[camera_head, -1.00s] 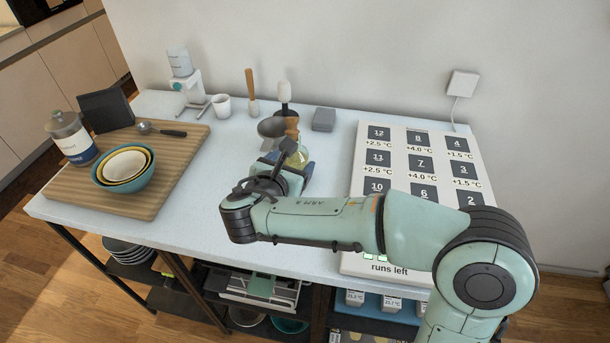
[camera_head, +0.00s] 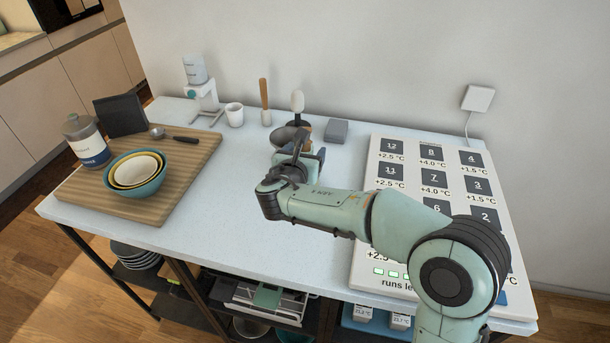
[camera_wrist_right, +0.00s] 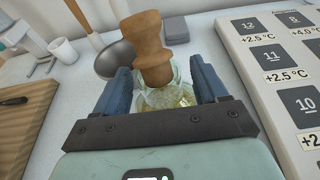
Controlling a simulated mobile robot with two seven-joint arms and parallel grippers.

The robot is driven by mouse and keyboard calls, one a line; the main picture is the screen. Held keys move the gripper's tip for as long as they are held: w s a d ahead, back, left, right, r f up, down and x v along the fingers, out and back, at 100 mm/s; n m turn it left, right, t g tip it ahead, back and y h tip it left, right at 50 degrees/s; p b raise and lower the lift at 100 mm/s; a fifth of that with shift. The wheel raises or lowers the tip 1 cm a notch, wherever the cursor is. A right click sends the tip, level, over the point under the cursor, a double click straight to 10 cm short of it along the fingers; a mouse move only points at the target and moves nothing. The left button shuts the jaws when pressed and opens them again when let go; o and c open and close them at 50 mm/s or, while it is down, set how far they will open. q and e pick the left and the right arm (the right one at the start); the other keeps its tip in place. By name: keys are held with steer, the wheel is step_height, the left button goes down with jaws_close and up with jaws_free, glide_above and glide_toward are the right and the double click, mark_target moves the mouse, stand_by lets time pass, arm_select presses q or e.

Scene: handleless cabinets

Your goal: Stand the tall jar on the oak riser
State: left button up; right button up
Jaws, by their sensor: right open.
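A glass jar (camera_wrist_right: 170,99) with a tall wooden stopper (camera_wrist_right: 150,45) and yellowish contents stands on the white worktop (camera_head: 200,232). In the head view my arm hides most of it. My right gripper (camera_head: 303,158) is open, with its blue fingers (camera_wrist_right: 160,72) on either side of the jar in the wrist view. Whether they touch the glass I cannot tell. A wide wooden board (camera_head: 95,193), perhaps the oak riser, lies at the left of the worktop. A lidded jar (camera_head: 87,141) with a white and blue label stands on its back left. My left gripper is out of view.
Nested bowls (camera_head: 135,174), a dark spoon (camera_head: 178,137) and a black block (camera_head: 120,115) are on or beside the board. A grey bowl (camera_head: 286,136) and grey box (camera_head: 336,131) stand behind the gripper. A large numbered panel (camera_head: 398,205) lies right. The worktop's front middle is clear.

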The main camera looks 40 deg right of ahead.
steer(key=shift+x, duration=0.95)
jaws_close()
steer(key=shift+r, duration=0.15)
